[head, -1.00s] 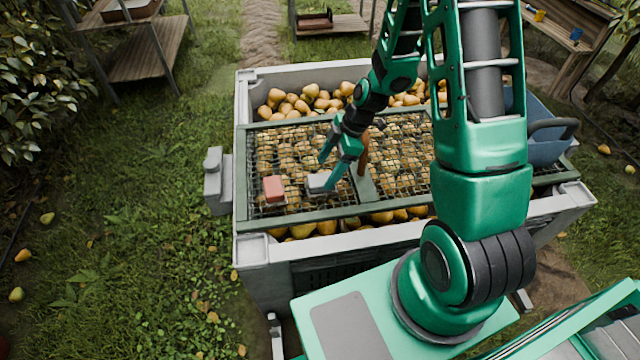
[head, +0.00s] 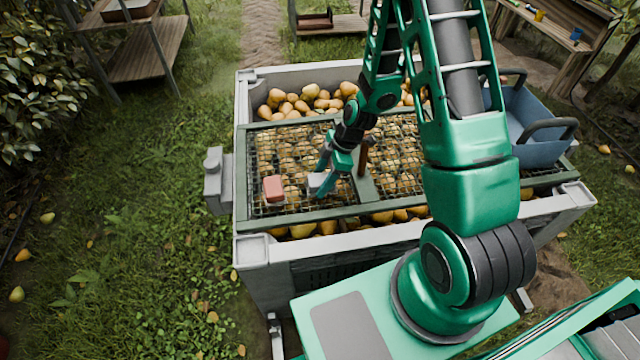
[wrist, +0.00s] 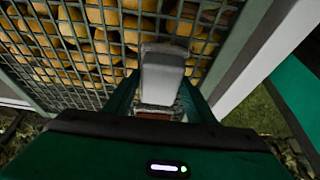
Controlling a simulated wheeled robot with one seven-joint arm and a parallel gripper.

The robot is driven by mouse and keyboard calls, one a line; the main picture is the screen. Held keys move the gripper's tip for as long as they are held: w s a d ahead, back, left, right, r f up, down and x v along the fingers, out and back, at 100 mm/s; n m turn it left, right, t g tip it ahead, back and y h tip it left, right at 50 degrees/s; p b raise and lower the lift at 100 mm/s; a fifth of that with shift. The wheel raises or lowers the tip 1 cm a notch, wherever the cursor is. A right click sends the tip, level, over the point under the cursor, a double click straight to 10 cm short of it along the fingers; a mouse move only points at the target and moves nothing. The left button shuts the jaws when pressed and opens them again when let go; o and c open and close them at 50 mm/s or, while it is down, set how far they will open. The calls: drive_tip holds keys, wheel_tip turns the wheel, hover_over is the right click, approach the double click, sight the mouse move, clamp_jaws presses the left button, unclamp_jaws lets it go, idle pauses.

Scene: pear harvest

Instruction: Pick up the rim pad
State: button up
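A light grey block (head: 317,182), which looks like the rim pad, lies on the wire mesh near the front rail of the bin. In the wrist view the grey block (wrist: 163,75) sits between my two fingertips. My gripper (head: 325,178) is low over the mesh with its green fingers on either side of the block. The fingers (wrist: 160,92) look open, with little room beside the block; contact is unclear. A red block (head: 273,187) lies on the mesh to the left of the grey one.
The mesh frame (head: 300,216) covers a grey bin (head: 241,150) full of pears. A blue tub (head: 545,140) sits at the bin's right side. The mesh left of the red block is clear.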

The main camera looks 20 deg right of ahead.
sight(316, 179)
drive_tip(key=c, duration=0.5)
drive_tip(key=shift+r, duration=0.1)
drive_tip(key=shift+r, duration=0.85)
wheel_tip(316, 179, up, 2)
drive_tip(key=shift+r, duration=0.2)
drive_tip(key=s+a+r, duration=0.6)
drive_tip(key=a, duration=0.4)
drive_tip(key=shift+r, duration=0.4)
